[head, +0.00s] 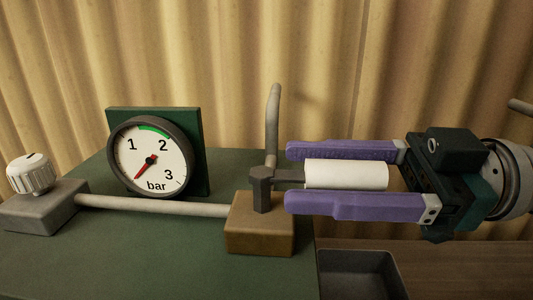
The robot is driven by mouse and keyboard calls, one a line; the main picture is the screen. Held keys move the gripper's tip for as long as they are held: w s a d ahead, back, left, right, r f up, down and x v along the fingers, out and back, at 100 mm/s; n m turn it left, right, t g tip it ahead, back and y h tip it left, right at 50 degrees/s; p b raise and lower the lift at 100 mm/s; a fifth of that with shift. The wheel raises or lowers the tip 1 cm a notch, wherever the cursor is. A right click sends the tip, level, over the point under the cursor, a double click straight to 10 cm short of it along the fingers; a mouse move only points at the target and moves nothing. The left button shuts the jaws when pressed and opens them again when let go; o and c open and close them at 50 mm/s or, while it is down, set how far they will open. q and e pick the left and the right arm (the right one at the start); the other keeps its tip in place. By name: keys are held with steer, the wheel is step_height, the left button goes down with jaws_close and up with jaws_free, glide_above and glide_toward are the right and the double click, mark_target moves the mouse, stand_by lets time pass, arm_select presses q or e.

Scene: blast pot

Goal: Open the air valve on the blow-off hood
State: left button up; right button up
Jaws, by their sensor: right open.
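The air valve is a brown block (259,224) with a dark hexagonal stem (262,188) on top. Its lever points right and ends in a white cylindrical grip (346,174). My right gripper (287,176) comes in from the right and is open. Its two purple fingers lie on either side of the white grip, one above and one below it in the picture. A gap shows at the upper finger; contact at the lower finger cannot be told. My left gripper is not in view.
A pressure gauge (151,157) on a green plate has its red needle at the low end, lower left. A grey pipe (165,206) links the valve to a block with a white knob (31,173). A dark tray (360,275) lies front right. A corrugated wall (230,60) stands behind.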

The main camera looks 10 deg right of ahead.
steer(key=shift+w+a, duration=0.1)
steer(key=shift+a, duration=0.15)
jaws_close()
stand_by(0.4)
stand_by(0.9)
